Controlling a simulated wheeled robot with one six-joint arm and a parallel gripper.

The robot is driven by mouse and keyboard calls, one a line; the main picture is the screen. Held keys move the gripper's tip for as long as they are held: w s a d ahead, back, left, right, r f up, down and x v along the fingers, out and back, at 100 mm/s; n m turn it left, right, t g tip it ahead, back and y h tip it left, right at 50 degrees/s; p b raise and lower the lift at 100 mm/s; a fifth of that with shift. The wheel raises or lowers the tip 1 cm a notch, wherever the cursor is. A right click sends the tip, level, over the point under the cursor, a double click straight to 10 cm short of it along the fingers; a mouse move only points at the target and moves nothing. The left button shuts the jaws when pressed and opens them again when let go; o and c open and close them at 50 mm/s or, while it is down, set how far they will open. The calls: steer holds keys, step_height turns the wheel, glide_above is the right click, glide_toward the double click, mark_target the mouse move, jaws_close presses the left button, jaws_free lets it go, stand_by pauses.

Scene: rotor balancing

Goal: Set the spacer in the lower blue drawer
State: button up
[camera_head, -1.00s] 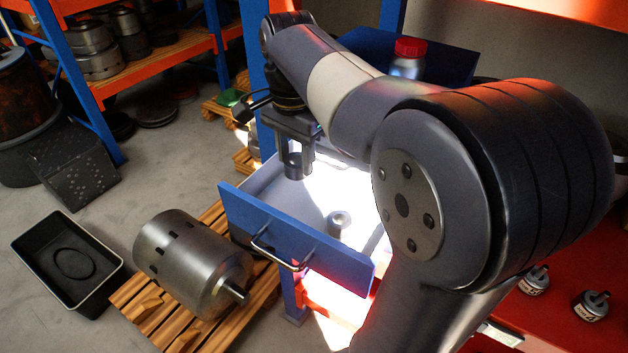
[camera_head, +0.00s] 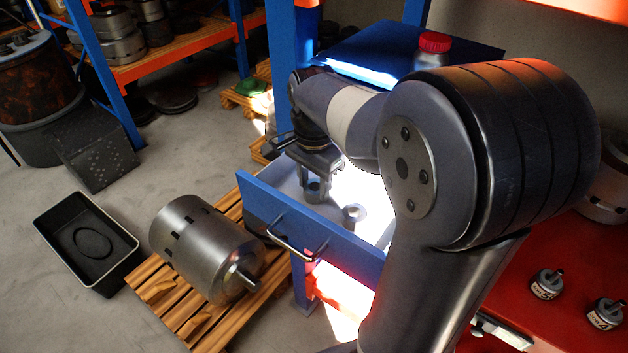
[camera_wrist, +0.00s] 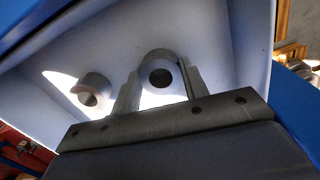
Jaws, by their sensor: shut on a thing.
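The blue-fronted drawer (camera_head: 313,231) is pulled open, with a pale interior lit partly by bright sun. My gripper (camera_head: 316,190) is inside the drawer's opening, pointing down, shut on a grey ring-shaped spacer (camera_head: 314,188). In the wrist view the held spacer (camera_wrist: 160,72) shows its round bore between my two fingers (camera_wrist: 158,88). Whether it touches the drawer floor I cannot tell. A second grey ring (camera_head: 354,213) stands on the drawer floor, to the right of my gripper in the head view and to the left in the wrist view (camera_wrist: 92,90), apart from the held one.
A bottle with a red cap (camera_head: 433,48) stands on a blue surface behind the drawer. A large metal rotor (camera_head: 205,245) lies on a wooden pallet (camera_head: 180,318) before the drawer. A black bin (camera_head: 118,236) is at left. Two small labelled parts (camera_head: 546,284) (camera_head: 605,314) stand on the red surface.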

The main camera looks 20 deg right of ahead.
mark_target(314, 187)
steer(key=o, duration=1.3)
steer(key=shift+c, duration=0.2)
step_height(314, 187, up, 12)
steer(key=shift+r, duration=0.1)
